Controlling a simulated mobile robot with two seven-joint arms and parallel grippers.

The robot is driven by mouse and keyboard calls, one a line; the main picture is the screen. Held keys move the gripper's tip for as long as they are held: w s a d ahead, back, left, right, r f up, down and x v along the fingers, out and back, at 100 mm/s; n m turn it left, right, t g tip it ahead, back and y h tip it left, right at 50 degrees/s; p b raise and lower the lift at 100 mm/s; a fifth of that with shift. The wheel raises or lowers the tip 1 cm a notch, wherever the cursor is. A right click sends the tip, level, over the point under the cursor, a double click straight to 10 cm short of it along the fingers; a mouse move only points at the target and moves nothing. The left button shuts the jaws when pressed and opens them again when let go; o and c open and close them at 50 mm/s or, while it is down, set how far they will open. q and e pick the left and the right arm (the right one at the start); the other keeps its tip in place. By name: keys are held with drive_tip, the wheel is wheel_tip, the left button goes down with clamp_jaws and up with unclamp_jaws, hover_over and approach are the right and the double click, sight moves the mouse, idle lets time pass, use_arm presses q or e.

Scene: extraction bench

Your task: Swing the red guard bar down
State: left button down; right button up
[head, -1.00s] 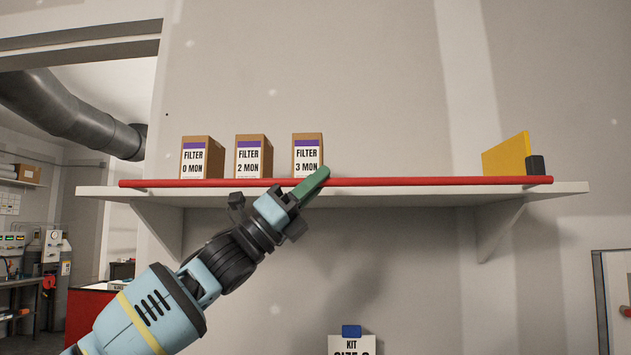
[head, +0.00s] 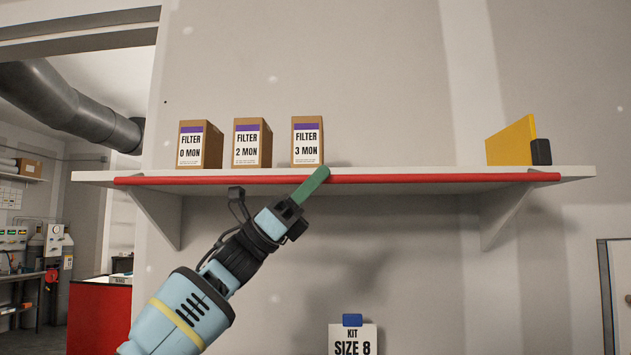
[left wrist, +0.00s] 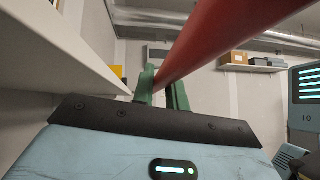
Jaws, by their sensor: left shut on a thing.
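The red guard bar (head: 430,179) runs level along the front edge of the shelf (head: 585,172), spanning most of its length. In the head view it lies across the shelf's front face. My left gripper (head: 314,183) reaches up from below and is shut on the bar, right of its left end. In the left wrist view the green fingers (left wrist: 163,92) stand on either side of the red bar (left wrist: 208,40). The bar's end pivots are not clear. My right gripper is not in view.
Filter boxes stand on the shelf, marked 0 MON (head: 200,146), 2 MON (head: 252,144) and 3 MON (head: 307,142). A yellow panel (head: 512,141) with a black block (head: 541,152) stands at the right. A KIT SIZE 8 card (head: 352,338) shows below.

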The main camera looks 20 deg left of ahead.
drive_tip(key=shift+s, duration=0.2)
use_arm(q)
drive_tip(key=c, duration=1.4)
unclamp_jaws()
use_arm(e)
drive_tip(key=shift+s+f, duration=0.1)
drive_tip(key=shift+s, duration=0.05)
